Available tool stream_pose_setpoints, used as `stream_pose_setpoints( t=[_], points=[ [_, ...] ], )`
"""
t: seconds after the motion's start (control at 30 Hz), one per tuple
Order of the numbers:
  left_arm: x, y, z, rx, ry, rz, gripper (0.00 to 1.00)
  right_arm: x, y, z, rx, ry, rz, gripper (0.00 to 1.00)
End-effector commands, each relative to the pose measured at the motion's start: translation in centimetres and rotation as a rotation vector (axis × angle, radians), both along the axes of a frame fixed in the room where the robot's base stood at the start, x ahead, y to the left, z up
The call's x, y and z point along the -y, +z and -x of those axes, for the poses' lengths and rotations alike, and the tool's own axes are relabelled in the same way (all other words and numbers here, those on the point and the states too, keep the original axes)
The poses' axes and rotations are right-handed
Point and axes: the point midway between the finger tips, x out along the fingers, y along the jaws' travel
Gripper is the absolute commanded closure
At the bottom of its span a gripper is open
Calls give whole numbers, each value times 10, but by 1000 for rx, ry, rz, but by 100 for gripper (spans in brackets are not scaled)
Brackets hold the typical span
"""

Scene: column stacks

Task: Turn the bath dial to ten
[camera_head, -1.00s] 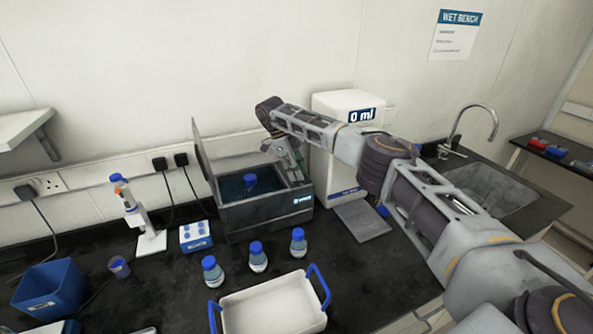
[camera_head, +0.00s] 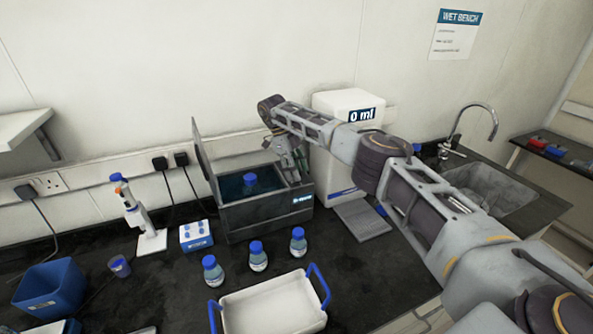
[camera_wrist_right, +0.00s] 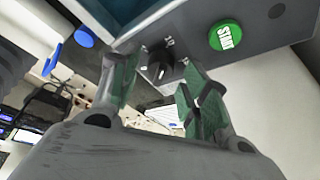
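In the head view my right gripper (camera_head: 294,166) is at the bath's right end. My left gripper is not in view.
A green START button (camera_wrist_right: 225,36) is beside the dial. A white box reading 0 ml (camera_head: 348,104) stands behind my right arm. Several blue-capped bottles (camera_head: 257,257) and a white tray (camera_head: 275,312) are in front of the bath. A sink (camera_head: 492,188) is at right.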

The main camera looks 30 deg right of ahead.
Motion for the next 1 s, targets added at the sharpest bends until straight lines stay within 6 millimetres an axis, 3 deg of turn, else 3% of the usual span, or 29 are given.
stream_pose_setpoints(
  t=[0.47, 1.0],
  points=[
    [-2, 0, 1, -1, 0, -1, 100, -1, 3, -1, -2, 0, 0, 53],
    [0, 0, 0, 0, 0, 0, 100, -11, 42, -14, -1, 0, 1, 53]
  ],
)
